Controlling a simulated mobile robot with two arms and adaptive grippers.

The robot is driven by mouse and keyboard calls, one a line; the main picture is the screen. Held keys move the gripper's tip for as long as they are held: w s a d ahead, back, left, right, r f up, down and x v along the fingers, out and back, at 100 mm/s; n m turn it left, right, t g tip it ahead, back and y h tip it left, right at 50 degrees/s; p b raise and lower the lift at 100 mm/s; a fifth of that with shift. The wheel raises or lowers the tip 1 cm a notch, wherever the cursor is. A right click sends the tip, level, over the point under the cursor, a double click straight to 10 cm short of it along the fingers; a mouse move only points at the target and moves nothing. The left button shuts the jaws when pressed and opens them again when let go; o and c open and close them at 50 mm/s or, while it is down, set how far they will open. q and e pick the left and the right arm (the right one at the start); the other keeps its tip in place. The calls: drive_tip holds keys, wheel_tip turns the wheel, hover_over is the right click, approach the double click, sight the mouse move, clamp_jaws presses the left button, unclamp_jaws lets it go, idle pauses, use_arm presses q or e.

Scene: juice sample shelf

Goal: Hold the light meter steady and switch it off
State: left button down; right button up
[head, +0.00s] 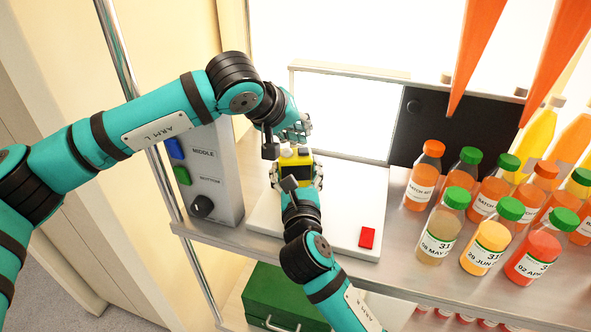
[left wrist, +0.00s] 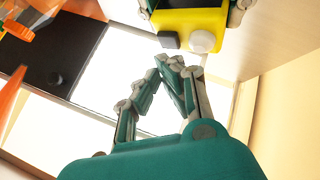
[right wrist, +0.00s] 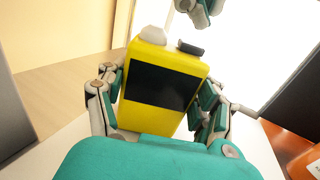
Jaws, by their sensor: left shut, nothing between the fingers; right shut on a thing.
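The light meter (head: 291,157) is a yellow box with a dark screen, seen large in the right wrist view (right wrist: 158,118). On its top are a white dome (right wrist: 152,33) and a black button (right wrist: 190,48). My right gripper (head: 298,180) is shut on the meter, with fingers on both its sides. My left gripper (head: 301,131) is shut and empty, just above and behind the meter's top. In the left wrist view its closed fingertips (left wrist: 170,62) are close to the button (left wrist: 168,39) but appear apart from it.
A white board (head: 349,228) with a red patch (head: 367,237) lies under the meter. A grey control box (head: 215,170) stands at left. Several juice bottles (head: 424,178) crowd the shelf at right. A white lit panel (head: 345,110) and a black panel (head: 440,125) stand behind.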

sight(300, 149)
use_arm(q)
drive_tip(key=shift+r, duration=0.1)
wheel_tip(300, 149, up, 6)
drive_tip(key=shift+f, duration=0.1)
idle(0.4)
use_arm(e)
drive_tip(key=o, duration=1.5)
